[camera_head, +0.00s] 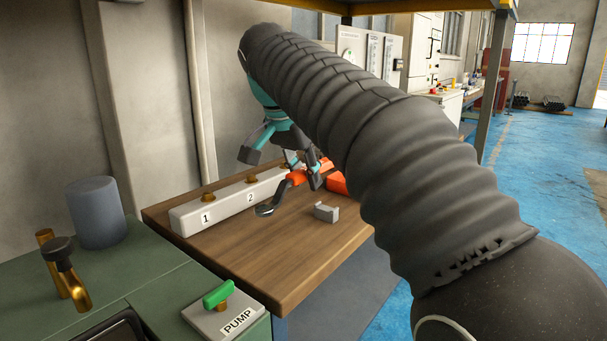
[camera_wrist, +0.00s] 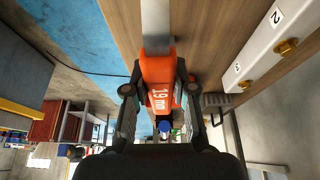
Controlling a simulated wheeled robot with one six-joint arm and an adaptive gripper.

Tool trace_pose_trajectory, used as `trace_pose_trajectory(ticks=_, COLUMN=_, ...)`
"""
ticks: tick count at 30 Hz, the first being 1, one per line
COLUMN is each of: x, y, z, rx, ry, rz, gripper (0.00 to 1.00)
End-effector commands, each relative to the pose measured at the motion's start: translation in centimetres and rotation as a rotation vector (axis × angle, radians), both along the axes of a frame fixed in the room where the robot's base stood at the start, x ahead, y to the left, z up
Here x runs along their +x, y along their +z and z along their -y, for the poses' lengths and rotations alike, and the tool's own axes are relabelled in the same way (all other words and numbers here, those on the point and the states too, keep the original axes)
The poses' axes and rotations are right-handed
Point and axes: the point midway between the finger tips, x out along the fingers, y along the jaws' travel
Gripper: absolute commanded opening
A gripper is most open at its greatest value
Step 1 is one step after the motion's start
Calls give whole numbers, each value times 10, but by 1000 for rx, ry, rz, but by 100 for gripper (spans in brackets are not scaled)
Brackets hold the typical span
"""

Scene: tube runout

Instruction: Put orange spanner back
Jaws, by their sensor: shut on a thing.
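The orange spanner (camera_head: 296,178) is in my gripper (camera_head: 300,172), above the wooden table top in the head view. Its dark open end hangs toward the lower left. In the wrist view its orange handle (camera_wrist: 161,80), marked "19 m", lies between the two fingers of my gripper (camera_wrist: 160,98), with the grey shaft pointing to the top. The fingers are shut on the handle. My arm and fingers partly hide the spanner. Another orange patch (camera_head: 338,184) shows behind the fingers; I cannot tell whether it is part of the spanner.
A white numbered bar (camera_head: 225,201) with brass fittings runs along the table's back. A small grey bracket (camera_head: 326,213) sits on the wooden table (camera_head: 270,255). On the green bench are a grey cylinder (camera_head: 97,213), a brass valve (camera_head: 68,268) and a green PUMP switch (camera_head: 219,294).

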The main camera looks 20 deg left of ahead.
Motion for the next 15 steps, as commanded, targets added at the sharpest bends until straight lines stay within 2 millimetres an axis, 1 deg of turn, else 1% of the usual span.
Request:
trace_pose_trajectory(ticks=8, x=-1, y=1, z=-1, rx=0, ry=4, rz=1, gripper=0)
trace_pose_trajectory(ticks=15, x=-1, y=-10, z=-1, rx=0, ry=4, rz=0, gripper=0)
